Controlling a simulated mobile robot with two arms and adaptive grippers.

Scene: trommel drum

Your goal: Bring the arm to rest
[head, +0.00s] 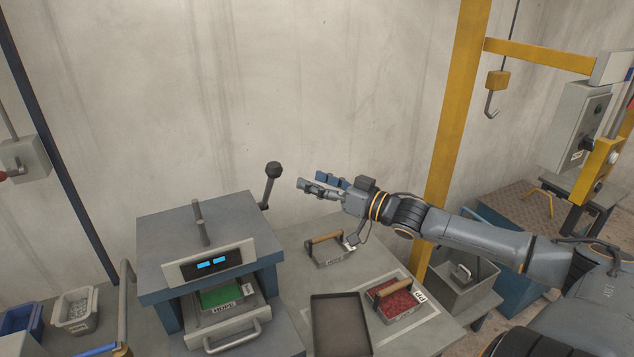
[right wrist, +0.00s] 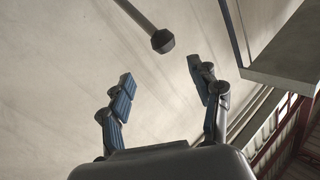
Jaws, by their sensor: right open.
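My right arm reaches in from the right in the head view. Its right gripper (head: 322,186) hangs in the air above the table, just right of the lever's dark knob (head: 274,170). In the right wrist view the right gripper (right wrist: 165,95) has its two blue-padded fingers apart, with nothing between them. The lever knob (right wrist: 163,41) shows there beyond the fingertips, apart from them. My left gripper is in neither view.
The grey press machine (head: 210,236) with a blue display stands left of the gripper. Below lie a wooden-handled tray (head: 327,260), a dark empty tray (head: 340,325) and a tray of red material (head: 396,302). A yellow post (head: 455,110) rises behind my forearm.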

